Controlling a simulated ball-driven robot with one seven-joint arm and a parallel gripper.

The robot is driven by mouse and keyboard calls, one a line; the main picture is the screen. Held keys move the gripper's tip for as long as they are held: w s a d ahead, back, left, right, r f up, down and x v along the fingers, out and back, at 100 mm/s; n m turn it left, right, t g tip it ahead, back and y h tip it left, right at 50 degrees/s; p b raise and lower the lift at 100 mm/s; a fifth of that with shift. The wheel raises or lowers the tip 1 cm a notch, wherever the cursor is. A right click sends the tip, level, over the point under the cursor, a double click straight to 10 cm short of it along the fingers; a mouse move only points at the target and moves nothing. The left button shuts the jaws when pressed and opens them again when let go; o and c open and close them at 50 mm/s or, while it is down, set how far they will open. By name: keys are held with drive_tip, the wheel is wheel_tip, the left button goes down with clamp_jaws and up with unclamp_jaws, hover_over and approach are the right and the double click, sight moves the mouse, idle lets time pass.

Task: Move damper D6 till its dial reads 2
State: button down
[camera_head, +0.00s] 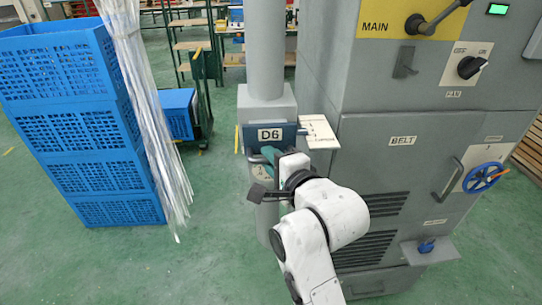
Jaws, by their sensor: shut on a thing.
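Damper D6 is the unit on the grey vertical duct (266,45), with a blue-grey housing and a white label (270,134) reading D6. A white plate (321,131) with small print sticks out to its right; its markings are too small to read. My gripper (268,158) is just below the label, at a teal handle (266,152), and is shut on it. My white arm reaches up from the bottom and hides part of the handle and the lower housing. The dial reading cannot be made out.
A grey machine cabinet (345,170) stands close on the right, with a MAIN lever (430,18), a FAN knob (471,67) and a blue handwheel (483,178). Stacked blue crates (95,140) and hanging plastic strips (150,110) stand left. Green floor lies clear between.

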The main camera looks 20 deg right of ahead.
drive_tip(key=c, duration=1.1)
unclamp_jaws()
drive_tip(key=b+v, duration=0.1)
drive_tip(key=v, duration=0.9)
drive_tip(key=shift+s+b, duration=0.35)
drive_tip(key=shift+s, duration=0.05)
drive_tip(key=s+d+f+n+g+h, duration=0.1)
drive_tip(key=s+d+f+n+g, duration=0.35)
drive_tip(key=f, duration=0.55)
drive_tip(key=s+d+f+n+g+h, duration=0.1)
drive_tip(key=s+d+f+n+g, duration=0.3)
drive_tip(key=f, duration=0.6)
drive_tip(key=s+f+n+g, duration=0.2)
drive_tip(key=s+f, duration=0.2)
drive_tip(key=s, duration=0.2)
drive_tip(key=s+f+n+g, duration=0.2)
drive_tip(key=s+f+n, duration=0.1)
drive_tip(key=s, duration=0.3)
drive_tip(key=s+f+n+g, duration=0.2)
drive_tip(key=s+f+n, duration=0.1)
drive_tip(key=s+f, duration=0.2)
drive_tip(key=shift+s+d+f, duration=0.3)
drive_tip(key=shift+s, duration=0.25)
